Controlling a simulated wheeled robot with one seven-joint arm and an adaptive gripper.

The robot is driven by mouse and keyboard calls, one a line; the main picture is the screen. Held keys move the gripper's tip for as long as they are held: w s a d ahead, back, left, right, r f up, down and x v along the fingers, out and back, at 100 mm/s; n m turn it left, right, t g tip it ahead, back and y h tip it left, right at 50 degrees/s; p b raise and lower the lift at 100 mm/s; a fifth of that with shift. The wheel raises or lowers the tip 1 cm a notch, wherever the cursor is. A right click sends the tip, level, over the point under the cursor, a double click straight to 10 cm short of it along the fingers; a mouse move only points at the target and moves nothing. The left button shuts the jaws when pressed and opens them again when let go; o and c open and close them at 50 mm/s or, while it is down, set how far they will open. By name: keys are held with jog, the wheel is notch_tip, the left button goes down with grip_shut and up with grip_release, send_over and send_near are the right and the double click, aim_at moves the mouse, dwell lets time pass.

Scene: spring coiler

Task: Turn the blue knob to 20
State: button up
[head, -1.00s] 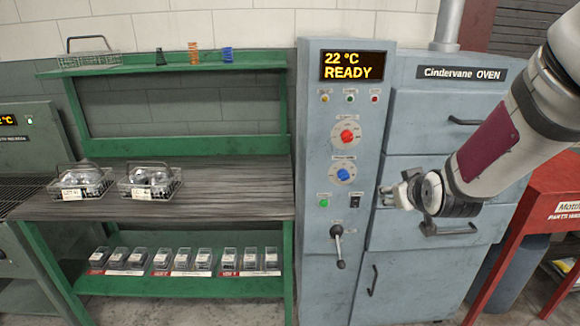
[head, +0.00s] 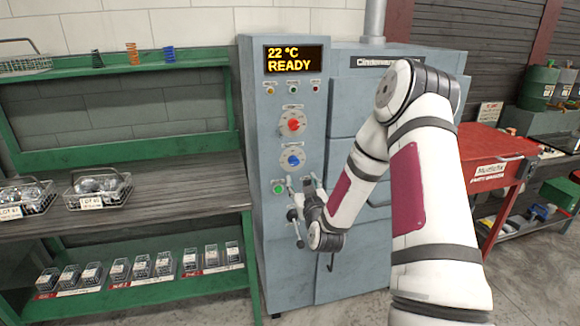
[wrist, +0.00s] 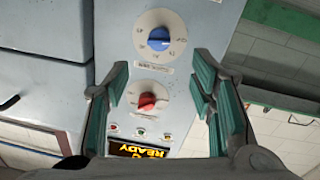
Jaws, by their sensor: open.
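The blue knob (head: 293,161) sits on a white dial on the oven's control panel, below the red knob (head: 292,125). In the wrist view, which shows the panel upside down, the blue knob (wrist: 159,39) is above the red knob (wrist: 147,101). The dial numbers are too small to read. My gripper (head: 298,190) is in front of the panel, just below the blue knob in the head view. In the wrist view my gripper (wrist: 162,95) is open and empty, its green-padded fingers spread to either side of the red knob. It appears apart from both knobs.
The display (head: 293,59) reads 22 °C READY. A green workbench (head: 130,180) with wire baskets stands left.

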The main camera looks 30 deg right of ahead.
aim_at(295, 164)
jog(key=x, duration=1.1)
jog(key=shift+w+d, duration=0.15)
jog(key=shift+w, duration=0.2)
jog(key=c, duration=1.1)
